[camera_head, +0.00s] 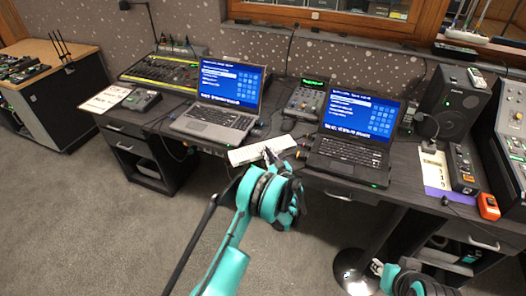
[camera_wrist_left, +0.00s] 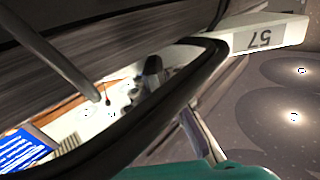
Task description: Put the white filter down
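The white filter (camera_head: 246,155) is a pale flat strip at the front of the desk, between the two laptops. In the left wrist view the white filter (camera_wrist_left: 268,37) shows at the upper right with an upside-down "57" on it. My left gripper (camera_head: 271,155) is at the filter, and its dark fingers (camera_wrist_left: 224,40) meet at the filter's edge, closed on it. I cannot tell whether the filter touches the desk.
A grey laptop (camera_head: 213,119) and a black laptop (camera_head: 347,152) stand on the dark desk (camera_head: 315,181). A small mixer (camera_head: 305,99) is between them. At the right are a speaker (camera_head: 453,102), a white and purple sheet (camera_head: 434,172) and an orange device (camera_head: 488,206).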

